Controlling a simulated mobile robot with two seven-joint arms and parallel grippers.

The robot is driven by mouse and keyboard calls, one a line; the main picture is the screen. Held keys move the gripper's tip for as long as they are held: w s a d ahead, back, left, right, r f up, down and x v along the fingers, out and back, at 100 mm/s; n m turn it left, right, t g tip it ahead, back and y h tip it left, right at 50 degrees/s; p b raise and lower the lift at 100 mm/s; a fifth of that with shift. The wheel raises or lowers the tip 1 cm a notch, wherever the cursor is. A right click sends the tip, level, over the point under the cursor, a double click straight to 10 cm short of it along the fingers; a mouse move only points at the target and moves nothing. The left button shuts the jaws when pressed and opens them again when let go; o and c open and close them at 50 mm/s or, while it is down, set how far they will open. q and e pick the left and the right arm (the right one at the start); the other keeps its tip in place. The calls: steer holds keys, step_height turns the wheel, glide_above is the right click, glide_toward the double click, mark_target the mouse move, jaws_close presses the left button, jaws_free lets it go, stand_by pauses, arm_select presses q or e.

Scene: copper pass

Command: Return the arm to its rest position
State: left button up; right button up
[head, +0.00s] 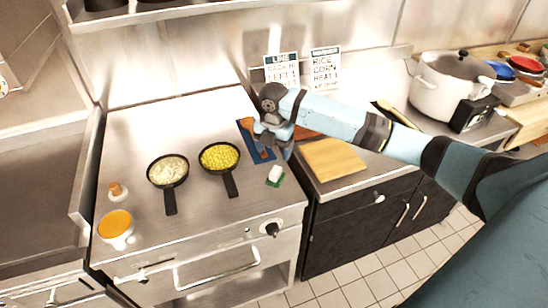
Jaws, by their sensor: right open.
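My right arm comes in from the right, and its gripper (274,148) is open above the blue mat (241,127) at the right side of the steel counter. A wooden spoon (263,153) lies on the mat, partly hidden behind the gripper. I cannot tell whether the gripper touches it. My left gripper is not in view.
Two black pans, one with pale food (167,169) and one with yellow corn (219,156), stand left of the gripper. A white block (275,173) sits on a green pad. A wooden board (333,160) and a white pot (447,84) are to the right.

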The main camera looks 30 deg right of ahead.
stand_by(0.5)
steer(key=s+a+f+m, duration=0.1)
steer(key=s+a+f, duration=0.1)
steer(key=a, duration=0.1)
steer(key=s+a+f+m, duration=0.1)
steer(key=s+a+f, duration=0.1)
steer(key=s+a, duration=0.1)
steer(key=s+a+f+m+y, duration=0.1)
steer(key=s+a+f, duration=0.1)
steer(key=a, duration=0.1)
steer(key=shift+s+a+f+t, duration=0.1)
steer(key=shift+s+a+t, duration=0.1)
steer(key=shift+s+t, duration=0.2)
steer(key=s+a+f+m+t+y, duration=0.1)
steer(key=s+a+f+m, duration=0.1)
steer(key=s+a+m, duration=0.55)
steer(key=s+d+r+m+t+h, duration=0.1)
steer(key=s+d+m, duration=0.4)
steer(key=s, duration=0.4)
steer(key=s+d+r+m+t+h, duration=0.1)
steer(key=s+d+m, duration=0.1)
steer(key=s+m, duration=0.55)
steer(key=w+a+f+n+t+y+p, duration=0.1)
steer(key=w+a+f+t+y+p, duration=0.2)
steer(key=f, duration=0.7)
steer(key=shift+w+a+n+t, duration=0.3)
steer(key=shift+w+a+t, duration=0.85)
steer(key=shift+a+t, duration=0.7)
